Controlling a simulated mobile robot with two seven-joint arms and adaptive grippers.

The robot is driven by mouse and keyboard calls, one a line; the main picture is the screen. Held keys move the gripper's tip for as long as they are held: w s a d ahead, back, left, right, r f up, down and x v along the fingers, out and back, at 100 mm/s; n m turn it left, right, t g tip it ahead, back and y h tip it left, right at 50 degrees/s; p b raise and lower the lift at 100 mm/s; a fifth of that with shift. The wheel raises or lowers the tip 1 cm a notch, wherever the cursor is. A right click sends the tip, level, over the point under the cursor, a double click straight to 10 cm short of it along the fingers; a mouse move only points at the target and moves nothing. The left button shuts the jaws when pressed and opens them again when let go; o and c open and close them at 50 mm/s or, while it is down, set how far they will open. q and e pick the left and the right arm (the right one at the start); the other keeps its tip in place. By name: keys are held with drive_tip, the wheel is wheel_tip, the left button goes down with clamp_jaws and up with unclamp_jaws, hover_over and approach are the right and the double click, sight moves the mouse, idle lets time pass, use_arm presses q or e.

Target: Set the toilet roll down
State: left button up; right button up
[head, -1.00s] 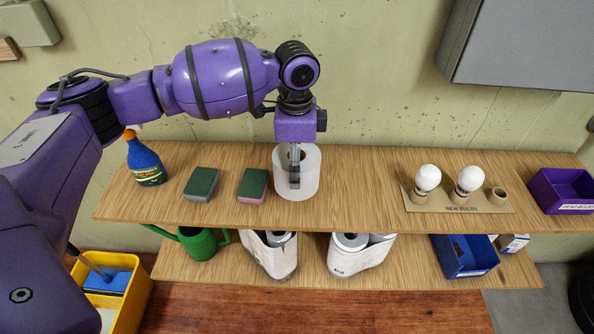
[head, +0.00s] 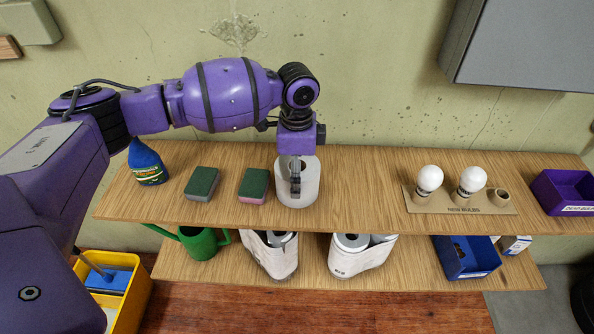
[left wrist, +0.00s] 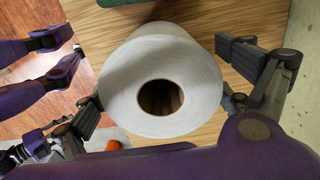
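The white toilet roll (head: 309,187) is upright at the upper shelf (head: 362,185), right of the sponges. My left gripper (head: 295,184) comes down over it from above. In the left wrist view the roll (left wrist: 190,70) fills the space between the finger pads, with its dark core hole facing the camera. The gripper is shut on the roll. I cannot tell if the roll's bottom touches the shelf. My right gripper is outside the head view; in the left wrist view its fingers (left wrist: 75,52) show apart at the left edge, empty.
Two green-topped sponges (head: 202,184) and a blue bottle (head: 147,164) stand to the left. Several items fill the lower shelf, including a green watering can (head: 197,243). A bulb holder (head: 462,202) stands to the right; the upper shelf between roll and holder is free.

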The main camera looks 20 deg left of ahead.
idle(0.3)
use_arm(q)
drive_tip(key=shift+r, duration=0.2)
wheel_tip(320, 180, up, 12)
idle(0.3)
drive_tip(key=shift+s+f, duration=0.1)
idle(0.3)
